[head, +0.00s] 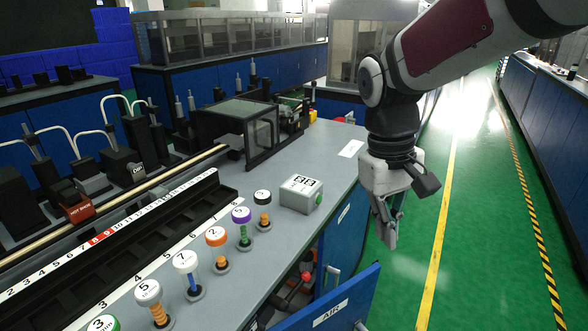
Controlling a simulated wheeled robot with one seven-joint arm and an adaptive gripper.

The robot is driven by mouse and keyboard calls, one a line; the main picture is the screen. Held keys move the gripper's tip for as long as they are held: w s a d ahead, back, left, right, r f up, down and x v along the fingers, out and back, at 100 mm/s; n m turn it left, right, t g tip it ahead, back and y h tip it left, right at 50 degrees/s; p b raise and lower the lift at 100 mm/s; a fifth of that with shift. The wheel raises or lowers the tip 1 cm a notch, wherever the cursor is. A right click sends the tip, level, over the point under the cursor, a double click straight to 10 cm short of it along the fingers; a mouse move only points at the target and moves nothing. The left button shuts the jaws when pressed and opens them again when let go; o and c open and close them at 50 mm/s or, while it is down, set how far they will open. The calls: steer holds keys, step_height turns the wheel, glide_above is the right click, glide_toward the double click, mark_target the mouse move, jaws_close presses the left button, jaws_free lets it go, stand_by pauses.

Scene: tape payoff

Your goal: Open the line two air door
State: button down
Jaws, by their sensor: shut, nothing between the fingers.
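A blue door (345,296) with a white AIR label stands swung out from the bench's front at the bottom of the head view. Its lower part is cut off by the picture's edge. A small metal handle (361,326) shows near its outer end. Behind it the cabinet is open, and a red knob (306,277) shows inside. My gripper (390,238) points down over the aisle, to the right of the bench and above the door's outer end. It is shut and empty, apart from the door. No line number is readable on the door.
The grey bench top (312,140) carries a row of numbered spools (186,262) and a grey counter box (301,194). Another blue front panel (345,230) with a label is beyond the open door. The green aisle floor (480,240) at the right is clear.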

steer(key=w+a+f+n+g+p, duration=0.1)
steer(key=w+a+f+n+p, duration=0.25)
steer(key=w+f+p, duration=0.65)
steer(key=w+a+b+x, duration=0.1)
steer(key=w+b+x, duration=0.1)
steer(key=x, duration=0.9)
steer(key=shift+w+f+b, duration=0.35)
steer(key=shift+f+b, duration=0.25)
steer(key=shift+m, duration=0.35)
